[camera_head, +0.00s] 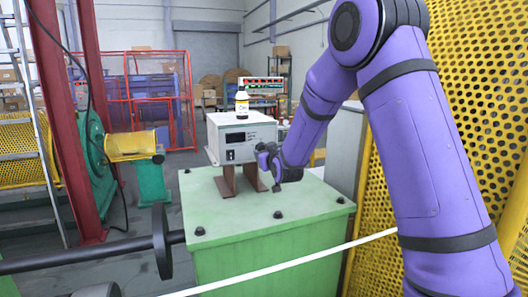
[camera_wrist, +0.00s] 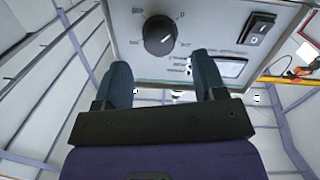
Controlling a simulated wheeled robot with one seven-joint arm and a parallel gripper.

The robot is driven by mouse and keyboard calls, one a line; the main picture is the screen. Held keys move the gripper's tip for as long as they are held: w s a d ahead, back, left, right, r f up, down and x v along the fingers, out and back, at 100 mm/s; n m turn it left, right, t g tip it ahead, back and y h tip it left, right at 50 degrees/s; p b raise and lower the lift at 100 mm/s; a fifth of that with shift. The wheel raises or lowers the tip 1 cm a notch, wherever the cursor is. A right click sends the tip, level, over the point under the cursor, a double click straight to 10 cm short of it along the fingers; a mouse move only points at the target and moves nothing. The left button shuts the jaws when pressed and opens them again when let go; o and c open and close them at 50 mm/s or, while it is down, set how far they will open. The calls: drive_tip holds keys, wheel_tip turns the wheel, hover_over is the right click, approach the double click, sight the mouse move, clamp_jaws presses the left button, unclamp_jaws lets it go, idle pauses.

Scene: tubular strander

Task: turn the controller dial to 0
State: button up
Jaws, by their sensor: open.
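The controller (camera_head: 243,136) is a pale grey box on brown legs on top of the green housing. A bottle with a yellow label (camera_head: 242,103) stands on it. In the wrist view, its dial (camera_wrist: 160,35) is a round black knob on the panel, with printed marks around it and a 0 at its upper right. My gripper (camera_head: 268,160) is in front of the controller's right part in the head view, which hides the dial there. In the wrist view my gripper (camera_wrist: 160,80) has two dark fingers spread apart, with nothing between them. The dial is beyond the fingertips, apart from them.
A black rocker switch (camera_wrist: 257,28) and a label plate are right of the dial. The green housing (camera_head: 270,215) has bolts on its top. A yellow perforated guard (camera_head: 480,90) stands at right, and a dark shaft with a disc (camera_head: 161,242) at left.

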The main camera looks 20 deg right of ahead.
drive_tip(key=s, duration=0.6)
drive_tip(key=shift+s+a+r, duration=0.15)
drive_tip(key=shift+s, duration=0.05)
drive_tip(key=shift+r, duration=0.1)
drive_tip(key=s+a+r+g+y, duration=0.1)
drive_tip(key=s+r+g, duration=0.25)
drive_tip(key=s, duration=0.45)
drive_tip(key=s+r+g, duration=0.3)
drive_tip(key=s+r, duration=0.2)
drive_tip(key=s, duration=0.4)
drive_tip(key=s+m+g, duration=0.1)
drive_tip(key=s+g, duration=0.4)
drive_tip(key=s, duration=2)
drive_tip(key=shift+f+m+g, duration=0.3)
drive_tip(key=shift+m+g, duration=0.05)
drive_tip(key=shift+m, duration=0.05)
drive_tip(key=shift+a, duration=0.15)
